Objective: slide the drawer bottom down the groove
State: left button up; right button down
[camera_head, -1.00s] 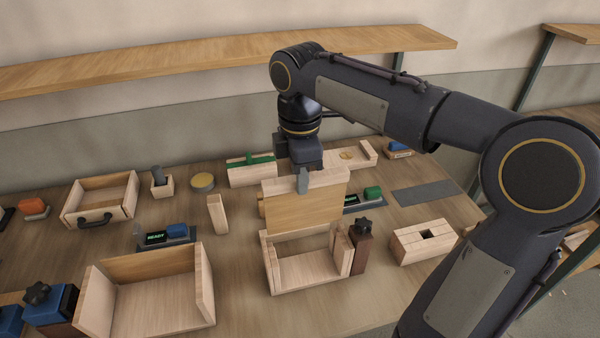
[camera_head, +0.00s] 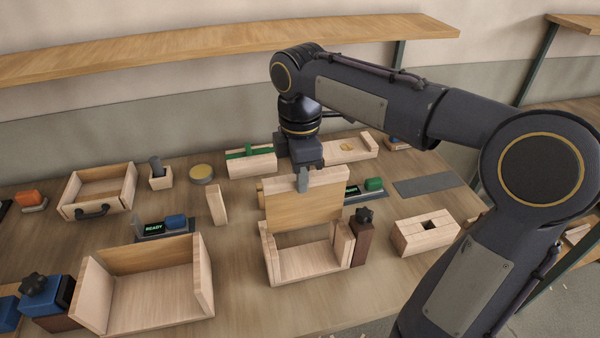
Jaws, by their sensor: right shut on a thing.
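My right gripper (camera_head: 303,180) points down and is shut on the top edge of the drawer bottom (camera_head: 302,209), a flat upright wooden panel. The panel stands over the small wooden drawer frame (camera_head: 273,262) in the middle of the bench. The panel's lower edge is at the height of the frame's sides; I cannot tell whether it sits in the groove. The frame's right side is beside a dark brown clamp block with a black knob (camera_head: 364,215). My left gripper is not in view.
A larger open wooden box (camera_head: 204,277) stands front left, beside a blue clamp with a black knob (camera_head: 34,285). A finished drawer with a black handle (camera_head: 91,211) lies back left. A slotted wooden block (camera_head: 424,236) lies right. A shelf (camera_head: 200,53) runs along the wall.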

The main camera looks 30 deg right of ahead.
jog(key=b, duration=0.4)
send_over(300, 225)
jog(key=shift+w+d+f, duration=0.1)
jog(key=shift+f, duration=3.2)
jog(key=shift+f+b, duration=1.6)
jog(key=shift+f, duration=1.2)
jog(key=c, duration=1.2)
grip_release()
jog(key=shift+r, duration=0.1)
notch_tip(300, 225, up, 8)
jog(key=p, duration=0.7)
